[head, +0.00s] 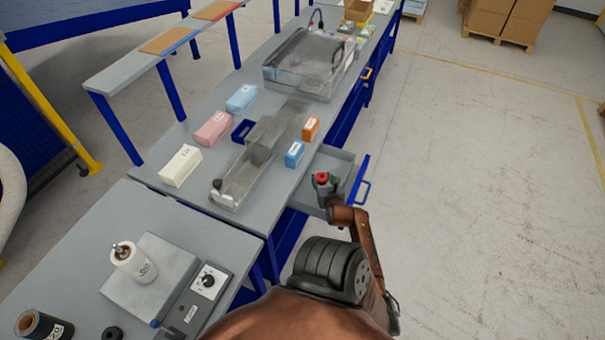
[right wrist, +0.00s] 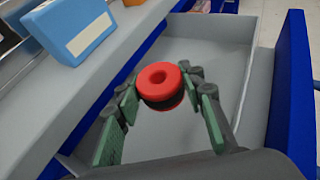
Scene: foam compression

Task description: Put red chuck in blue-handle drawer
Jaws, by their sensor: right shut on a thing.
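The red chuck (head: 322,177) is a small round red ring-shaped piece with a dark lower part. It also shows in the right wrist view (right wrist: 161,84), held between the green-padded fingertips of my right gripper (right wrist: 163,92). My right gripper (head: 324,187) is shut on it, over the open drawer (head: 338,160). The drawer's blue front with a blue handle (head: 363,192) is pulled out from the bench. In the right wrist view the grey drawer floor (right wrist: 222,60) lies beneath the chuck and looks empty where visible. My left gripper is not in view.
A blue box (head: 294,154) and an orange box (head: 311,129) stand near the bench edge beside the drawer. A clear-covered fixture (head: 240,180) lies behind them. A yellow handle (head: 367,74) shows farther along the bench. The floor to the right is clear.

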